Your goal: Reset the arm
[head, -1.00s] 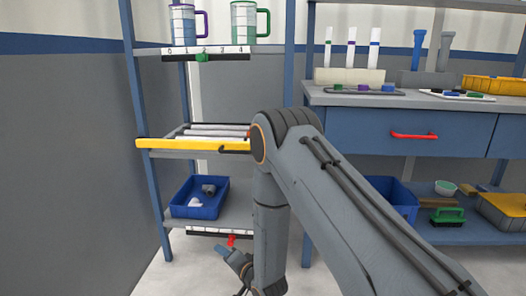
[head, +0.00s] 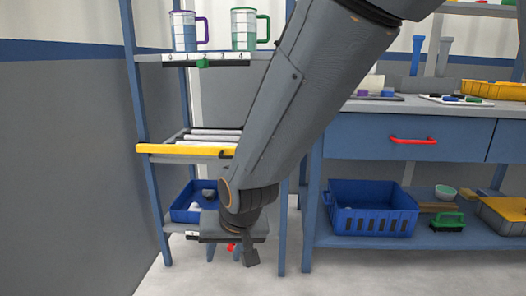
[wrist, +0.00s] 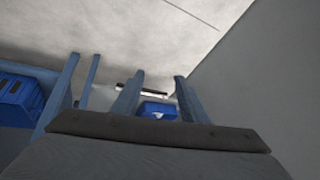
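My arm crosses the head view from the top right down to the lower middle. My gripper (head: 248,248) hangs low there, in front of the bottom level of the left rack and above the floor. Only its small dark end shows, and I cannot make out two separate fingers. In the wrist view a dark bar (wrist: 155,132) on my own wrist fills the lower part. No held object shows in either view.
The left rack (head: 144,150) holds two mugs (head: 183,32) (head: 244,30), grey pipes (head: 213,135) behind a yellow rail (head: 182,149), and a blue tray (head: 183,208). A blue basket (head: 372,210) sits under the workbench (head: 362,134). Open floor (head: 350,275) lies in front.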

